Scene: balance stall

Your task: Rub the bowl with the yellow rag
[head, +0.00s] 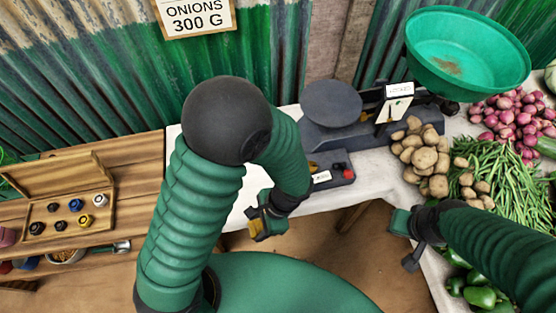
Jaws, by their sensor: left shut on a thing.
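The green bowl (485,45) sits at the upper right, on the balance scale's right side. A brown stain shows on its inside. My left gripper (266,222) hangs low near the front edge of the white table, well left of and nearer than the bowl. It is shut on the yellow rag (256,228), of which only a small part shows between the jaws. My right gripper (405,228) is below the potatoes, apart from the bowl; its jaws are too unclear to tell their state.
The balance scale (333,104) stands on the white table (378,168), its dark pan left of the bowl. Potatoes (426,160), onions (512,112), green beans (500,180) and peppers (480,296) crowd the right. A wooden weight box (75,180) is on the left bench.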

